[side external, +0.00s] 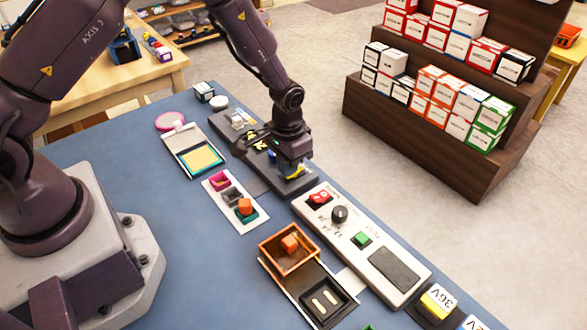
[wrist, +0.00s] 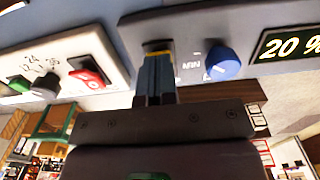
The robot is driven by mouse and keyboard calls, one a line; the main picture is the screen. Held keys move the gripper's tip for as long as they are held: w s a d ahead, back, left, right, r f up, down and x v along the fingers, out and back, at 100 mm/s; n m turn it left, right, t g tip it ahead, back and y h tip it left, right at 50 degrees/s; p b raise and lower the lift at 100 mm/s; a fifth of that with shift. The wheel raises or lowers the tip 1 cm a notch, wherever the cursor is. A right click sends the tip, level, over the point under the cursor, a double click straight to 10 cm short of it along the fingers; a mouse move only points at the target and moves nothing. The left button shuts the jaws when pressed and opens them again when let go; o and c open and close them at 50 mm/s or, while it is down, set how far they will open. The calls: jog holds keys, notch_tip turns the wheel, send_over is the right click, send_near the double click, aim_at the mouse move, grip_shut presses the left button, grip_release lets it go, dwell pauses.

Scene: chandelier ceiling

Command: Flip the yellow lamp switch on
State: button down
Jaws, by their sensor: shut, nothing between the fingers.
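My gripper (side external: 291,174) reaches down over the dark grey panel (side external: 302,187) in the side view. In the wrist view its blue-grey fingers (wrist: 156,60) are together, with nothing held between them. The yellow switch (wrist: 157,45) shows just beyond the fingertips, set in the dark panel (wrist: 190,25). The fingers hide part of it, and I cannot tell whether they touch it or which way it is tilted. A bit of yellow also shows beside the fingers in the side view.
Right of the switch in the wrist view are a blue knob (wrist: 222,63) and a "20 %" display (wrist: 290,40). The neighbouring white panel (side external: 375,235) carries a red switch (side external: 320,197), a black knob (side external: 340,214) and a green button (side external: 362,238). An open orange box (side external: 271,246) stands nearer my base.

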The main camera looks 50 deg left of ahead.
jog(key=shift+r, duration=3.5)
